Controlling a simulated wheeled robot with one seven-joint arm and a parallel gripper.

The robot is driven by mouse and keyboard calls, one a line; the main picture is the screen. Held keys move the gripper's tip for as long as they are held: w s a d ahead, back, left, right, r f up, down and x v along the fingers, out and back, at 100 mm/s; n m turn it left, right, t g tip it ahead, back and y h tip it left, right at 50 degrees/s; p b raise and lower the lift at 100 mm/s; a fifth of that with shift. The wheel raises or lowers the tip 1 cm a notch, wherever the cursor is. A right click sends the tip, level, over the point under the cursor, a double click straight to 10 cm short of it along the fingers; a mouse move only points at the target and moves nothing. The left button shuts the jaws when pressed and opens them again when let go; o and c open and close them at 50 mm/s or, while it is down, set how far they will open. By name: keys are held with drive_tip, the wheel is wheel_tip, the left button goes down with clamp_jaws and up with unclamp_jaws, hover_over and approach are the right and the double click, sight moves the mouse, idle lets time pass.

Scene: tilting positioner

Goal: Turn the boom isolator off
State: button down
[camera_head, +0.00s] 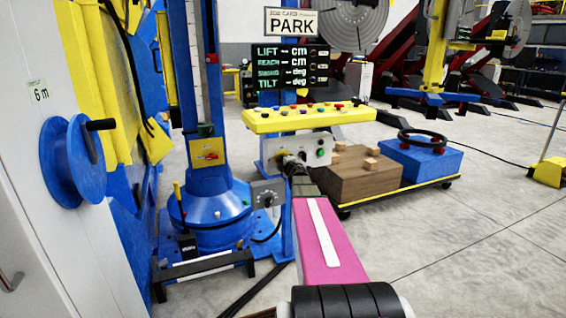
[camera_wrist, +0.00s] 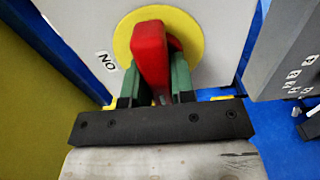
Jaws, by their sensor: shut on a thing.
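The boom isolator shows in the wrist view as a red handle (camera_wrist: 150,50) on a yellow disc (camera_wrist: 194,36), on a light grey plate. A label reading "ON" (camera_wrist: 106,61) is at the left of the disc. My gripper (camera_wrist: 156,88) is shut on the red handle, with a green finger on each side of it. The handle stands nearly upright in this view, its lower end partly hidden between the fingers. In the head view my gripper (camera_head: 290,163) is at the grey control box (camera_head: 320,146) under the yellow button console, and the handle cannot be made out.
The yellow button console (camera_head: 305,117) is just above my gripper. A grey dial box (camera_head: 268,193) stands close at its left. A wooden block (camera_head: 356,178) and a blue block (camera_head: 420,160) sit on a low cart at the right. Open floor lies in front of the cart.

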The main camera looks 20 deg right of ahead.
drive_tip(key=shift+n, duration=0.3)
drive_tip(key=c, duration=1)
unclamp_jaws()
drive_tip(key=shift+o, duration=0.2)
drive_tip(key=shift+s, duration=0.15)
drive_tip(key=s, duration=1)
drive_tip(key=shift+s+d, duration=0.15)
drive_tip(key=shift+s, duration=0.15)
